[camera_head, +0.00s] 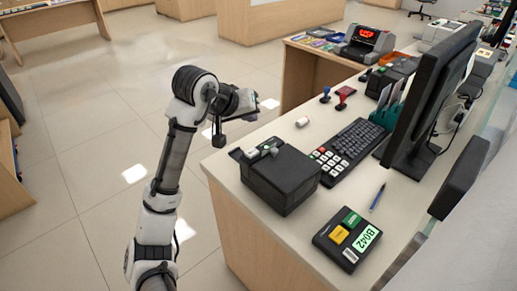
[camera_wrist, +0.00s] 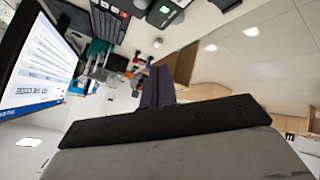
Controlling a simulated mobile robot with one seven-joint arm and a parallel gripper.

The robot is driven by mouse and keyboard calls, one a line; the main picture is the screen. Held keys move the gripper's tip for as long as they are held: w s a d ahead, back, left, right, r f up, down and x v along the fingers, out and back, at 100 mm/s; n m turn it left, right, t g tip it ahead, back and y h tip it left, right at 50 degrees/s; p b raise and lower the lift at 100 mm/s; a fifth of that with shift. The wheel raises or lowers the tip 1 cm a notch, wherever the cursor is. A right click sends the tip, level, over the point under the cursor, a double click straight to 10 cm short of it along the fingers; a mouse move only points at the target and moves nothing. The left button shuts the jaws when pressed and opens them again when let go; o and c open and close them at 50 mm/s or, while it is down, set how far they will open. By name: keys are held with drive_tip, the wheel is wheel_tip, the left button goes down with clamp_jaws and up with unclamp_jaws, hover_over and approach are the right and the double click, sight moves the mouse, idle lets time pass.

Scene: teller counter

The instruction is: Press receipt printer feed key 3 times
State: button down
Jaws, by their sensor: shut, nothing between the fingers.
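The receipt printer appears to be the black box (camera_head: 280,178) at the counter's near left corner. On its top are small light grey parts and a small green key (camera_head: 273,151); I cannot tell for sure which is the feed key. In the wrist view, a dark device with a bright green patch (camera_wrist: 166,9) is cut by the top edge and seems to be this printer. My gripper is up and left of the printer in the head view, off the counter edge and apart from it. Its dark fingers (camera_wrist: 158,78) are together and empty in the wrist view.
A keyboard (camera_head: 350,146) lies right of the printer, with a monitor (camera_head: 432,95) behind. A B042 keypad box (camera_head: 347,240) and blue pen (camera_head: 377,197) lie nearer. Two stamps (camera_head: 343,97) and a small white object (camera_head: 302,122) stand farther back. Floor left of the counter is open.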

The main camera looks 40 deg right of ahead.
drive_tip(key=shift+r+n, duration=0.15)
drive_tip(key=shift+n, duration=0.95)
drive_tip(key=shift+a, duration=0.1)
drive_tip(key=b, duration=0.7)
hover_over(250, 154)
wheel_tip(250, 154, down, 7)
drive_tip(key=shift+f, duration=0.9)
drive_tip(key=shift+f, duration=0.1)
idle(0.4)
drive_tip(key=shift+f, duration=0.35)
drive_tip(key=shift+f+b, duration=0.35)
drive_tip(key=shift+f, duration=0.1)
idle(0.8)
drive_tip(key=shift+r, duration=0.1)
drive_tip(key=shift+r+p, duration=0.75)
drive_tip(key=shift+p, duration=0.3)
